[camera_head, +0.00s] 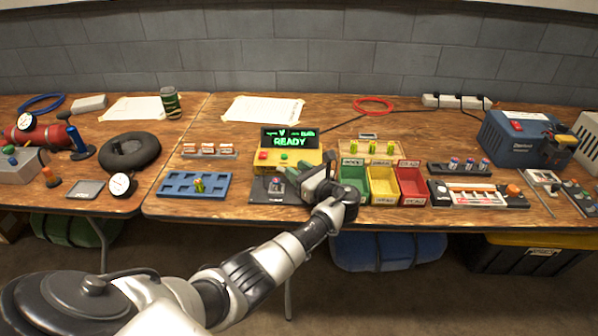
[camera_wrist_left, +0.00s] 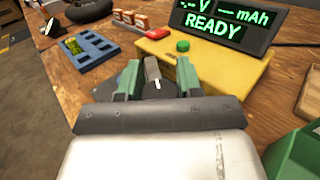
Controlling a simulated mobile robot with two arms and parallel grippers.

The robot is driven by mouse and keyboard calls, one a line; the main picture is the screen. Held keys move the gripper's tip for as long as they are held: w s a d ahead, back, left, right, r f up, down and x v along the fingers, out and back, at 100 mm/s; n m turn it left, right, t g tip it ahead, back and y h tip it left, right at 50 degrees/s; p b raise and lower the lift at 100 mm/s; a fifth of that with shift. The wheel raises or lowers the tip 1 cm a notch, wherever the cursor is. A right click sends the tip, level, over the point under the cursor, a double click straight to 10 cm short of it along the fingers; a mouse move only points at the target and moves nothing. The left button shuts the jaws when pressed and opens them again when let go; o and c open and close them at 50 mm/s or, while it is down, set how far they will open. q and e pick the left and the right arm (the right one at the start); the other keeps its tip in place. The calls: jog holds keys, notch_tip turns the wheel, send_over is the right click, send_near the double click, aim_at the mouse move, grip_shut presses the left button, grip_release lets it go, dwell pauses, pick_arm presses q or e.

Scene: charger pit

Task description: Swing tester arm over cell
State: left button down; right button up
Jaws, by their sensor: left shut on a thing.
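The tester is a yellow box (camera_head: 312,158) with a green-lit display (camera_head: 290,140) reading READY, and red and green buttons. A dark base plate (camera_head: 262,196) lies in front of it. My left gripper (camera_head: 300,182) is over the right part of that plate. In the left wrist view its green-padded fingers (camera_wrist_left: 157,80) are on both sides of the grey tester arm (camera_wrist_left: 152,70), which has a white mark, and are shut on it. A small reddish piece (camera_head: 278,187) shows on the plate; I cannot tell if it is a cell. My right gripper is out of view.
Left of the tester, a blue tray (camera_head: 170,186) holds a yellow-green cell (camera_head: 199,186). Green (camera_head: 354,172), yellow (camera_head: 383,198) and red bins (camera_head: 412,198) stand close to the right of my left gripper. A rack of orange-white cells (camera_head: 208,155) stands behind the tray.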

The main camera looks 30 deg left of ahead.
pick_arm(q)
jog(key=shift+s+n+g, duration=0.1)
jog(key=shift+n+g, duration=0.3)
jog(key=shift+g, duration=0.2)
jog(key=c, duration=0.7)
grip_release()
jog(key=shift+c, duration=0.2)
notch_tip(320, 180, up, 4)
jog(key=shift+r+p, duration=0.1)
jog(key=shift+p, duration=0.4)
jog(key=d+r, duration=0.6)
jog(key=d, duration=0.5)
jog(key=shift+w+d+r, duration=0.2)
jog(key=shift+d+r, duration=0.15)
